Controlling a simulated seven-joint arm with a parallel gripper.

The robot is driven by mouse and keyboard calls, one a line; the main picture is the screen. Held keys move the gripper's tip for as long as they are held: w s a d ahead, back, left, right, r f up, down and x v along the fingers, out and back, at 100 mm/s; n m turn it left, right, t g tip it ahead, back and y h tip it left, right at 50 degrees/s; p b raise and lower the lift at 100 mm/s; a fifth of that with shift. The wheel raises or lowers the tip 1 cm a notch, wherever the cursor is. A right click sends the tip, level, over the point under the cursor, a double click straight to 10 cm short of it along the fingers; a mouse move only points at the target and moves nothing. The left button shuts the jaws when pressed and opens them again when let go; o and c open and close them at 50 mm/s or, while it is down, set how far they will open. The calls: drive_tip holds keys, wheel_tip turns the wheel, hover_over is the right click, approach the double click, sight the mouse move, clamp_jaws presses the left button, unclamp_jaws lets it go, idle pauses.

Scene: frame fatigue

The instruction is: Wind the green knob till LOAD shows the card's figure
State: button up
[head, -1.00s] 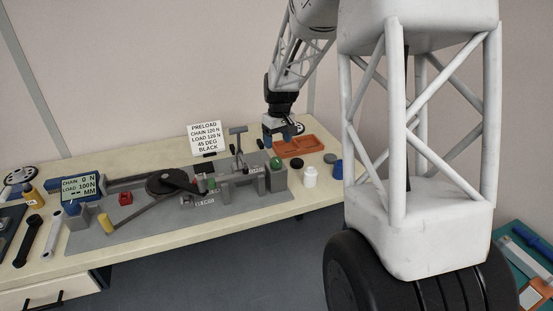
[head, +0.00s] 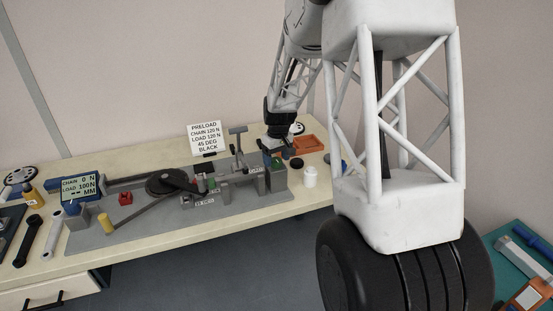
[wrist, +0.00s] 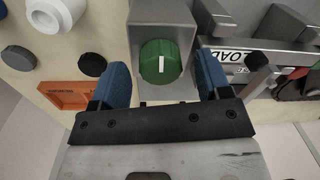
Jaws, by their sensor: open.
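The green knob (wrist: 160,64) sits on a grey block (wrist: 160,20), its white mark upright in the wrist view. My gripper (wrist: 163,75) is open, with one blue finger to each side of the knob and gaps between; I cannot tell whether the fingertips reach down to its depth. In the head view my gripper (head: 277,156) is over the block at the fixture's right end and largely hides the knob. The display (head: 80,188) reads CHAIN 0 N, LOAD 100 N, dashes for MM. The white card (head: 207,138) reads PRELOAD, CHAIN 120 N, LOAD 120 N, 45 DEG, BLACK.
An orange tray (head: 309,144) is behind and right of my gripper. A white jar (head: 310,177) and a black disc (head: 297,163) stand close by. A T-handled post (head: 238,140) rises left of my gripper. The grey fixture plate (head: 150,226) carries a chainring, an arm and small blocks.

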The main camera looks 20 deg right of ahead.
sight(278, 159)
drive_tip(key=shift+f, duration=0.25)
drive_tip(key=shift+c, duration=0.5)
drive_tip(key=c, duration=0.8)
drive_tip(key=shift+m, duration=2.2)
drive_tip(key=shift+c, duration=0.2)
drive_tip(key=shift+r, duration=0.1)
drive_tip(key=o, duration=0.9)
drive_tip(key=shift+o, duration=0.2)
drive_tip(key=shift+d+r, duration=0.15)
drive_tip(key=shift+r, duration=3.7)
